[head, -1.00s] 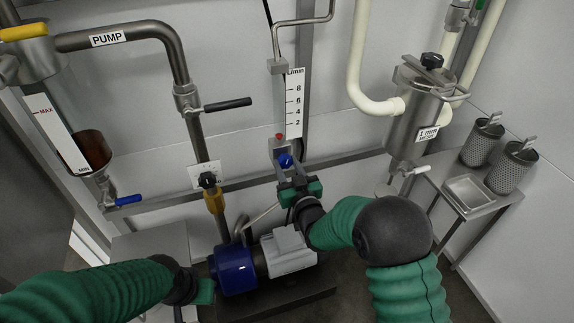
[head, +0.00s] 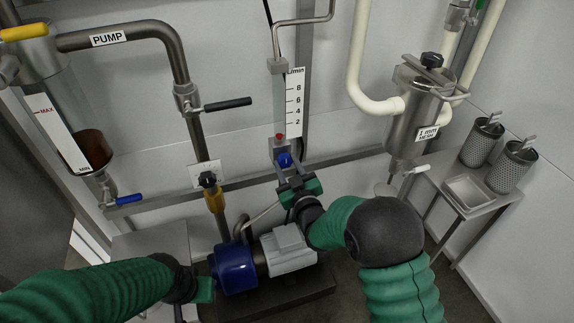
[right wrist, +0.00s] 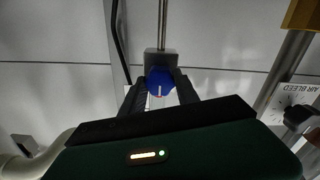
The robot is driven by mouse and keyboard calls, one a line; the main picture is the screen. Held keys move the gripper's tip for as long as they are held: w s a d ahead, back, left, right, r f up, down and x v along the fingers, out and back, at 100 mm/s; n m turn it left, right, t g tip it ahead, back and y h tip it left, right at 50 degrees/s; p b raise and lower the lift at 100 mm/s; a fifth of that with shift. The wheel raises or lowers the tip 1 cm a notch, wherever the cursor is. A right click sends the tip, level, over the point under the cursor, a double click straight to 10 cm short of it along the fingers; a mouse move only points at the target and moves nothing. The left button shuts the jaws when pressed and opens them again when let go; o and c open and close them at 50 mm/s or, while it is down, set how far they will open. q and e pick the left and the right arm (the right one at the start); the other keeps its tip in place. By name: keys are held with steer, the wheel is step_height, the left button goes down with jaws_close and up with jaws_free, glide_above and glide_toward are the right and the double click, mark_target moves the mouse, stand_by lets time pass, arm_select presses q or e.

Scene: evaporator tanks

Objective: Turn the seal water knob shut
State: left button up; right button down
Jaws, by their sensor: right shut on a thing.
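The seal water knob is a small blue knob (head: 284,160) at the foot of the L/min flow gauge (head: 288,103) on the back wall. It also shows in the right wrist view as a blue knob (right wrist: 159,82) with a white mark. My right gripper (head: 290,172) reaches up to it, and its two dark fingers are shut on the knob, one on each side. The red float (head: 279,136) sits near the bottom of the gauge, below the 2 mark. My left gripper (head: 204,291) is at the lower left beside the pump; its fingers are hidden.
The blue and grey pump (head: 236,268) stands below. A pipe with a black-handled valve (head: 228,104) and a small black air bleed knob (head: 207,180) is to the left. A strainer (head: 412,110) and a side table with mesh baskets (head: 512,165) are at the right.

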steer(key=c, duration=0.9)
jaws_free()
steer(key=shift+f, duration=0.4)
steer(key=shift+r, duration=0.2)
steer(key=shift+s, duration=0.15)
steer(key=p+v, duration=0.4)
steer(key=v, duration=1.2)
steer(key=shift+s, duration=0.3)
